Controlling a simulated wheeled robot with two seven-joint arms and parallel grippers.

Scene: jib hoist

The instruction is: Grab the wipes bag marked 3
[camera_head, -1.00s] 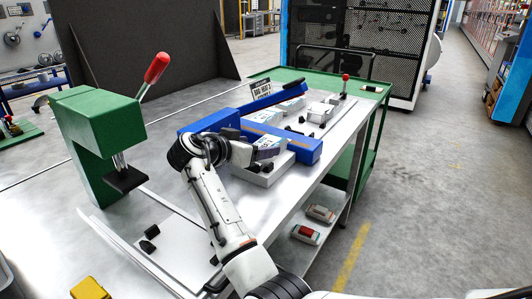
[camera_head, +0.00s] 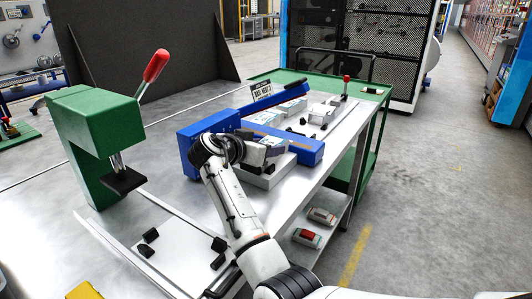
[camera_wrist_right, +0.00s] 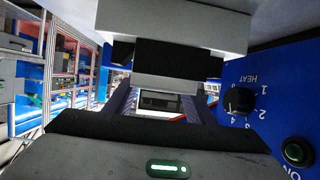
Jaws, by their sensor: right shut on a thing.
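My right gripper (camera_head: 264,154) reaches from the lower right of the head view to the front of the blue heat sealer (camera_head: 305,150). It is shut on a small pale pouch, seemingly a wipes bag (camera_head: 275,142), at the sealer's near side. I cannot read a number on it. In the right wrist view the dark fingers (camera_wrist_right: 165,108) close around a pale piece with a dark patch. Another pale bag (camera_head: 268,118) lies farther back by the sealer. My left gripper is not in view.
The sealer's blue panel (camera_wrist_right: 270,100) with heat dial and ON button is close on the right in the wrist view. A green press (camera_head: 95,130) with a red-knobbed lever stands left. A white box (camera_head: 322,112) lies farther back. Small packs (camera_head: 306,238) sit on the lower shelf.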

